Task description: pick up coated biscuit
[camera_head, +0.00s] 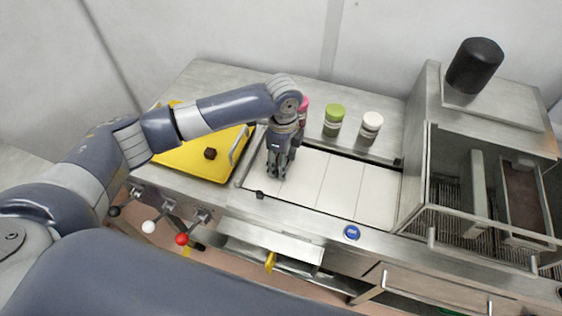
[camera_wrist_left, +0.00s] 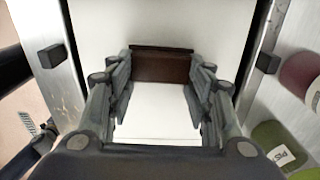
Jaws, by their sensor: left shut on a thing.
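My left gripper (camera_head: 277,172) points down over the left end of the white belt (camera_head: 345,188). In the left wrist view its fingers (camera_wrist_left: 160,82) are closed on the two ends of a brown coated biscuit (camera_wrist_left: 162,66), with the white belt behind it. In the head view the fingers hide the held biscuit, and I cannot tell whether it touches the belt. Another small dark brown piece (camera_head: 210,153) lies on the yellow tray (camera_head: 190,160) left of the gripper. My right gripper is not in view.
Jars with a pink lid (camera_head: 303,104), green lid (camera_head: 334,112) and white lid (camera_head: 371,122) stand behind the belt. A metal machine (camera_head: 440,105) with a black motor (camera_head: 474,66) bounds the right. A blue button (camera_head: 352,232) and several levers (camera_head: 182,239) line the front.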

